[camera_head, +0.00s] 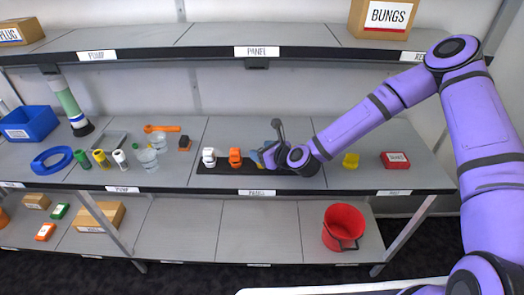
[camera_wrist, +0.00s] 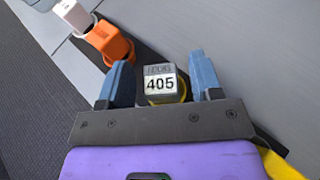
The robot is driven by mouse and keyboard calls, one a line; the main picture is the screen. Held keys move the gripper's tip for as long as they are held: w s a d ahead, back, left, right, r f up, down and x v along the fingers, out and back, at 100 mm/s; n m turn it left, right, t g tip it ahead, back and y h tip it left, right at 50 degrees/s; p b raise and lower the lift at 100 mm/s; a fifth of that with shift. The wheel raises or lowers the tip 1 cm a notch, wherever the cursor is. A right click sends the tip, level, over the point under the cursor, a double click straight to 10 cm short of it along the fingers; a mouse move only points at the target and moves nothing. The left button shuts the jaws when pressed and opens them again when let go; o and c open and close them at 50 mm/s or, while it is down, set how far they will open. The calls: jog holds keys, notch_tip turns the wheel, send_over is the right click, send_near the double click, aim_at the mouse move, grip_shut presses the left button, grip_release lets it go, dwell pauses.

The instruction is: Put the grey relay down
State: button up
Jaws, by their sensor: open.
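The grey relay (camera_wrist: 160,86), a small block marked 405, is between the two blue fingers of my gripper (camera_wrist: 160,82) in the wrist view. A gap shows on each side of it, so my gripper is open around it. A yellow base (camera_wrist: 183,92) shows just under and beside the relay; the relay seems to sit on it. An orange piece (camera_wrist: 110,42) and a white piece (camera_wrist: 72,16) stand along the same dark strip. In the head view my gripper (camera_head: 268,156) is at the strip's right part and the relay cannot be made out.
The dark strip (camera_head: 220,168) lies along the middle shelf's front edge, with the white piece (camera_head: 209,157) and orange piece (camera_head: 235,157) on it. Clear cups (camera_head: 147,159) are left. The upper shelf (camera_head: 200,37) overhangs.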

jog(key=v, duration=1.2)
jog(key=s+d+r+n+g+h, duration=0.2)
jog(key=s+d+r+n+h, duration=0.15)
jog(key=d+r+n, duration=0.5)
jog(key=s+d+r+n+g+h, duration=0.2)
jog(key=d+r+n+g+h, duration=0.3)
jog(key=n, duration=0.6)
jog(key=s+d+r+n+t, duration=0.1)
jog(key=s+d+r+n, duration=0.3)
jog(key=s+r, duration=0.6)
jog(key=s+d+r+n+t, duration=0.1)
jog(key=s+d+r+n, duration=0.3)
jog(key=s+r, duration=0.6)
jog(key=shift+s+r+h, duration=0.35)
